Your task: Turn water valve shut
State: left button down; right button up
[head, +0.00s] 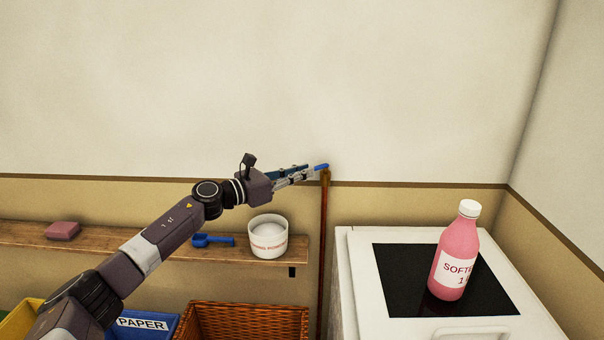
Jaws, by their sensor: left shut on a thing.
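The water valve is a blue lever handle (321,167) at the top of a thin brown pipe (324,250) that runs up the wall. The handle points left from the pipe top, toward my gripper. My left gripper (312,172) reaches in from the left and is shut on the blue handle. The fingers hide part of the handle. My right gripper is not in the head view.
Left of the pipe, a wooden shelf (120,241) holds a pink soap bar (62,230), a blue scoop (213,240) and a white tub (268,237). Below are a wicker basket (248,320) and a blue PAPER bin (168,322). A pink bottle (455,255) stands on a white appliance (362,262) at right.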

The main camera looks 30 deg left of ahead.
pick_arm(q)
jog(key=c, duration=2)
grip_release()
jog(key=shift+a, duration=0.1)
jog(key=shift+o, duration=0.2)
jog(key=v, duration=1.2)
